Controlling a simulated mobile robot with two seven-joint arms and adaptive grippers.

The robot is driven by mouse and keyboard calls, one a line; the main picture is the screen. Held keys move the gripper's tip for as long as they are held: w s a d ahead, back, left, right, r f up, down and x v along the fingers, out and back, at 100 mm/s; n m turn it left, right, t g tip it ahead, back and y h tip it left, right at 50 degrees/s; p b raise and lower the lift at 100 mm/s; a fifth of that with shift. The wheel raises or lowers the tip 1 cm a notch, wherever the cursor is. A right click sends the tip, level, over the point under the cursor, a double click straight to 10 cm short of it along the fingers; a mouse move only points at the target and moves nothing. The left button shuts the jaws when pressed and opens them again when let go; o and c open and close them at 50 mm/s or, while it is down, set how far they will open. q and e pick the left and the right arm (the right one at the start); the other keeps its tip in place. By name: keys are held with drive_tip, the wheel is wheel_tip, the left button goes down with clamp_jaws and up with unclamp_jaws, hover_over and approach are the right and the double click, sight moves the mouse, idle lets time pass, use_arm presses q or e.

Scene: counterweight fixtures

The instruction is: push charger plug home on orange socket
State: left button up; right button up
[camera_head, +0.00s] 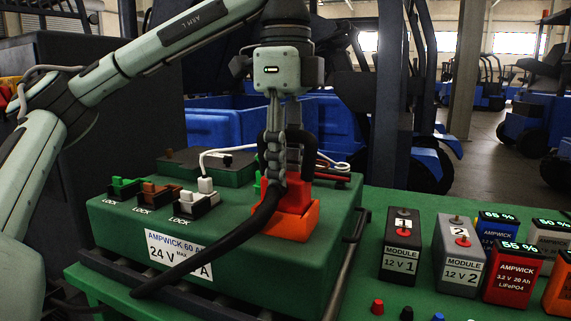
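The orange socket (294,225) sits on the right part of the green charger box's top. The red charger plug (297,196) stands upright in the top of the orange socket; how deep it sits is hard to tell. A thick black cable (215,253) runs from the plug down across the box's front to the lower left. My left gripper (277,175) points straight down from above, its fingers closed at the plug's dark upper part. The fingers and cable hide the plug's left side. My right gripper is not in view.
The green box (335,232) has several lock switches on its left (155,194) and a white plug and cable (205,185). Module 1 (401,246), module 2 (459,255) and several battery packs stand on the green table to the right. Small coloured caps lie in front.

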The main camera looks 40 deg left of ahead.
use_arm(q)
drive_tip(key=shift+f+b, duration=0.65)
drive_tip(key=shift+f, duration=0.35)
drive_tip(key=o, duration=1.4)
wheel_tip(320, 180, up, 12)
